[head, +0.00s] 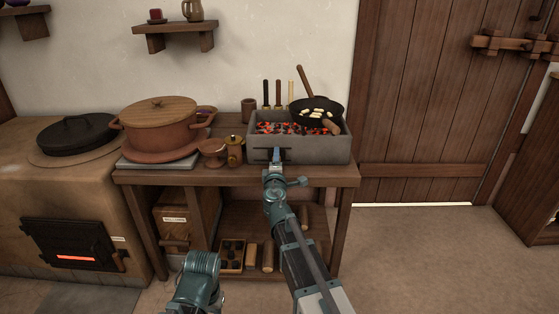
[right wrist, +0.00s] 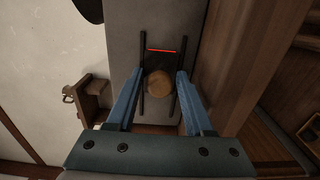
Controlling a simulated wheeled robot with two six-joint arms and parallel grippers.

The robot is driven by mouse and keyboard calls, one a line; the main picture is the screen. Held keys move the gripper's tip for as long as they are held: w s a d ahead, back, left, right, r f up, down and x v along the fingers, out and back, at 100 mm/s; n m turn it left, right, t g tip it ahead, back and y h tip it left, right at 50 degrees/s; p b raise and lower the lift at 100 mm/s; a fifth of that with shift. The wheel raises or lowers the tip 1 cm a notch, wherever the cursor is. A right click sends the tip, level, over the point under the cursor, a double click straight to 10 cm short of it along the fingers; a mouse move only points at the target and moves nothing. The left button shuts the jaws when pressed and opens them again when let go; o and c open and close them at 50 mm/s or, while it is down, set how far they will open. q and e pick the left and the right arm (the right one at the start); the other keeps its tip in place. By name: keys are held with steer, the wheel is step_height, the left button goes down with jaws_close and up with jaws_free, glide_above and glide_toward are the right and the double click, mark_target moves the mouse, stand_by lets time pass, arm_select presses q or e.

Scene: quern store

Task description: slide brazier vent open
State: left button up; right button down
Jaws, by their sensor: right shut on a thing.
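The brazier (head: 320,150) is a grey stone-like box of glowing coals on the wooden table. Its vent (right wrist: 165,63) is a dark plate between two black rails on the front face. A thin red glowing slit (right wrist: 161,50) shows at one end of the plate. A round wooden knob (right wrist: 159,83) sits on the plate. My right gripper (right wrist: 160,86) is shut on the knob, with a blue finger on either side. In the head view the right gripper (head: 277,155) is at the brazier front and hides most of the vent. My left gripper is out of view.
A black pan (head: 318,106) rests on the brazier's right side. A brass-coloured pot (head: 235,151) and small bowl (head: 213,150) stand close to its left, beside a large lidded pot (head: 160,125). A wooden door (head: 420,90) is at the right; the floor before it is clear.

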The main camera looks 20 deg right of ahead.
mark_target(263, 154)
steer(key=a, duration=0.2)
steer(key=w+a, duration=0.1)
steer(key=a, duration=0.1)
steer(key=shift+w+a, duration=0.1)
steer(key=shift+a, duration=0.1)
steer(key=c, duration=0.5)
jaws_free()
steer(key=shift+a, duration=0.1)
steer(key=shift+c, duration=0.2)
steer(key=v, duration=1.3)
steer(key=shift+s, duration=0.4)
